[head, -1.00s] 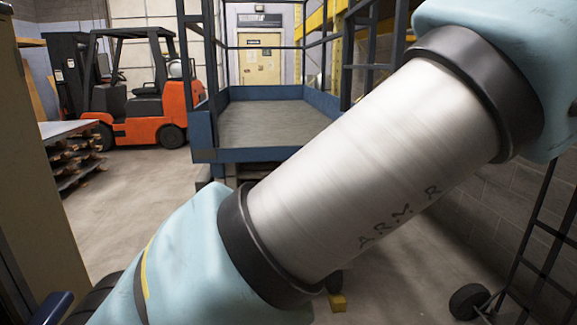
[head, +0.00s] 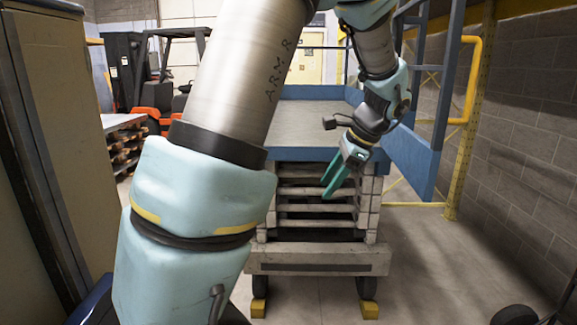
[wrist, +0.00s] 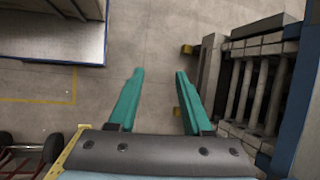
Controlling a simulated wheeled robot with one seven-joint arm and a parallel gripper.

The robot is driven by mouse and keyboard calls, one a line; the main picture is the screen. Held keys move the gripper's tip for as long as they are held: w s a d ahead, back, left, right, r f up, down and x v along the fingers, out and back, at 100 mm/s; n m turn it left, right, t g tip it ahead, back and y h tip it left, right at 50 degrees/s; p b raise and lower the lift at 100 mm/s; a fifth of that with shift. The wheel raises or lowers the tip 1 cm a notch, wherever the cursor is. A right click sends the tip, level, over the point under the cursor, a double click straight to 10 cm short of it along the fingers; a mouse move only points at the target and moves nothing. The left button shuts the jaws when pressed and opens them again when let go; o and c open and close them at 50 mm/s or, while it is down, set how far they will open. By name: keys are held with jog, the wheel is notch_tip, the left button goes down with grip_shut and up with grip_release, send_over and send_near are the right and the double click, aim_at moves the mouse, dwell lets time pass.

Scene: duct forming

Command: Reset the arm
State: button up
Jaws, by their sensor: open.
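My gripper (head: 337,181) hangs from the arm in the right half of the head view, its green fingers pointing down and to the left. It is in front of a blue-edged platform (head: 310,125) and a slatted grey stand below it. In the wrist view my gripper (wrist: 154,90) shows two green fingers spread apart with bare concrete floor between them. Nothing is held. The upper part of my arm fills the left and top middle of the head view.
The slatted stand (head: 315,258) rests on yellow blocks and shows close to the fingers' right in the wrist view (wrist: 255,85). A tan cabinet (head: 60,130) stands at left, an orange forklift (head: 150,112) behind. A block wall (head: 520,150) is at right.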

jog(key=s+a+f+n+h, duration=0.2)
jog(key=s+a+n, duration=0.3)
jog(key=a+n, duration=0.3)
jog(key=s+a+f+n+g+h, duration=0.1)
jog(key=s+a+f+n+h, duration=0.2)
jog(key=s+a+f+n, duration=0.2)
jog(key=s+a+n, duration=0.1)
jog(key=a+n, duration=0.2)
jog(key=shift+s+a+f, duration=0.15)
jog(key=shift+s+a, duration=0.05)
